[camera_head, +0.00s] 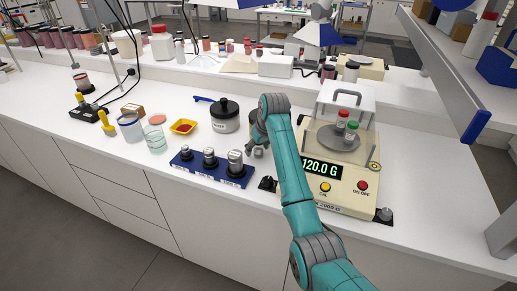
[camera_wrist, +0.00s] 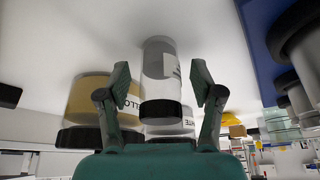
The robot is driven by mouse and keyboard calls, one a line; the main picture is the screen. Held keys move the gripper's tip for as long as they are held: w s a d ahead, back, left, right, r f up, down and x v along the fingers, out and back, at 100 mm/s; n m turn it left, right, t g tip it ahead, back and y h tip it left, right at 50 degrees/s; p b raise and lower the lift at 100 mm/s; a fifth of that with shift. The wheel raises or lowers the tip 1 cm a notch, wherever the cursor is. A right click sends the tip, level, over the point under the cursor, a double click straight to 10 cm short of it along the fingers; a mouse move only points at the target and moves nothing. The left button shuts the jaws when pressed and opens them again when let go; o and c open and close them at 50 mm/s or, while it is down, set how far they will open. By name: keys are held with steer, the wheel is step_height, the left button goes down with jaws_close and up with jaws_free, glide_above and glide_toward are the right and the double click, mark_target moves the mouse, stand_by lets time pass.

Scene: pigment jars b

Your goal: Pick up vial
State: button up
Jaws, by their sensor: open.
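In the wrist view, which looks upside down, a clear vial (camera_wrist: 160,65) with a dark cap and a partly seen label stands on the white worktop. My gripper (camera_wrist: 160,82) is open, with one finger pad on each side of the vial and visible gaps between. Behind it are a yellow-brown jar (camera_wrist: 92,95) with a dark lid and a pale jar (camera_wrist: 182,126), partly covered by the vial. In the head view my arm hides most of my gripper and this spot. Two small vials, one red-capped (camera_head: 343,119) and one green-capped (camera_head: 351,131), stand on the scale's pan.
The scale (camera_head: 340,190) reads 120.0 G, right of my arm. A blue stand (camera_head: 215,171) with three metal weights is to the left. A dark-lidded pot (camera_head: 225,117), a yellow tray (camera_head: 183,127) and glass beakers stand farther left.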

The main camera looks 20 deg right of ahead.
steer(key=shift+w+f, duration=0.1)
steer(key=shift+f, duration=0.2)
jaws_close()
